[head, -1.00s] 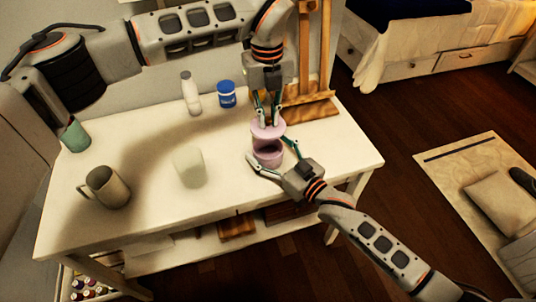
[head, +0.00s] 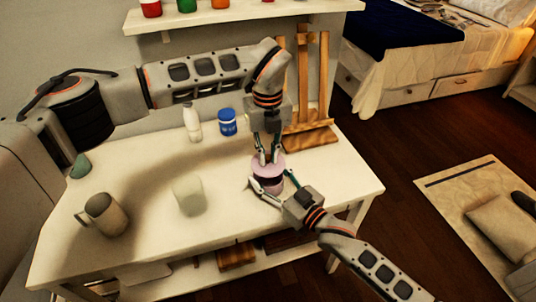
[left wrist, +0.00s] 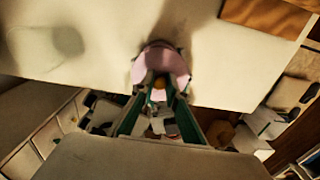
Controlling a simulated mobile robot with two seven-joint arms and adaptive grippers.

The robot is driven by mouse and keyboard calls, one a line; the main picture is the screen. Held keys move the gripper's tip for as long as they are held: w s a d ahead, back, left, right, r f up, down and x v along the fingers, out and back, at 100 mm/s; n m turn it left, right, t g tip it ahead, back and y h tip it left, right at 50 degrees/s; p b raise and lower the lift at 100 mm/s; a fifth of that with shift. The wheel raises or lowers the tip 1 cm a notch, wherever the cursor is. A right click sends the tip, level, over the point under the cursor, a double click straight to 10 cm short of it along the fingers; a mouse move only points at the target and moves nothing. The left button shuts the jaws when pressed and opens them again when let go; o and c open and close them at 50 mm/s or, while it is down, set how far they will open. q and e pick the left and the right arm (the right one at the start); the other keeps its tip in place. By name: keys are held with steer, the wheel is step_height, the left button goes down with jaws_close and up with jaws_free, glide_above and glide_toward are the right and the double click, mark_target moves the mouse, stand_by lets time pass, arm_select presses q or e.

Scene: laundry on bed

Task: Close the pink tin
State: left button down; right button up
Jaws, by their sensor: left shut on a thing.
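The pink tin (head: 268,188) is upright near the right end of the white table in the head view. Its pink lid (head: 261,166) is directly over the body, with a dark band between them. I cannot tell whether lid and rim touch. My left gripper (head: 268,160) points down and is shut on the lid. The left wrist view shows the lid (left wrist: 162,62) between my fingers and hides the tin's body below. My right gripper (head: 269,179) has its fingers on either side of the tin's body. Whether they press on it is not clear.
A grey mug (head: 106,214), a pale cup (head: 188,194), a white bottle (head: 192,122) and a blue jar (head: 227,122) stand on the table (head: 150,250). A wooden easel (head: 308,135) stands behind the tin. A shelf (head: 240,17) is above. The table's front middle is clear.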

arm_select(q)
steer(key=shift+f, duration=0.8)
steer(key=shift+f, duration=0.85)
steer(key=shift+a+f, duration=0.1)
steer(key=shift+f, duration=0.45)
